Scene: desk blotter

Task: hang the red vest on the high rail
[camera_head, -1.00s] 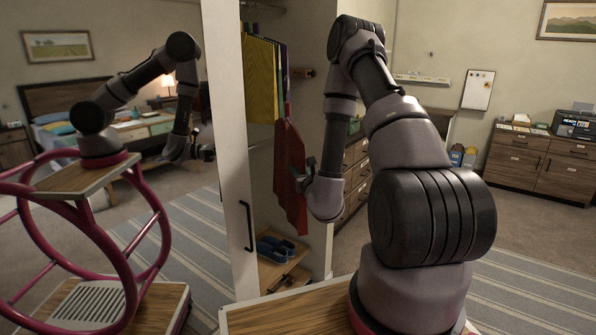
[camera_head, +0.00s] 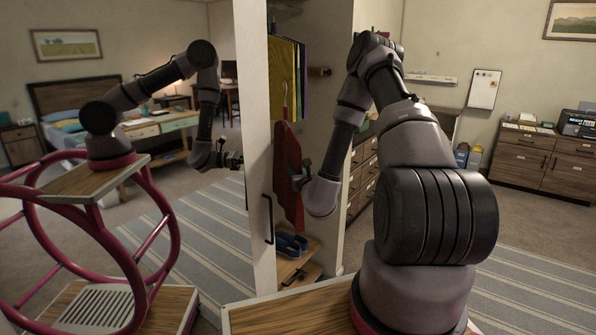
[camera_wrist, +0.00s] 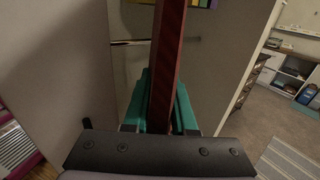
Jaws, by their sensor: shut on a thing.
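The red vest (camera_head: 289,165) hangs upright at the wardrobe opening, below the level of the hanging clothes. An orange hook-like piece (camera_head: 285,92) rises above it. My gripper (camera_head: 303,174) is shut on the vest's right side. In the wrist view, the vest (camera_wrist: 168,50) is seen edge-on as a dark red strip between the teal fingers of my gripper (camera_wrist: 160,110). I cannot make out the high rail clearly; the top of the wardrobe is dim and partly cut off.
Yellow, green and purple clothes (camera_head: 288,65) hang in the wardrobe. Blue shoes (camera_head: 290,243) sit on a low shelf. A mirrored door with a pale frame (camera_head: 258,120) and dark handle (camera_head: 268,220) stands close left of the vest, reflecting my arm and base. The wardrobe's side panel (camera_head: 340,60) is right.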

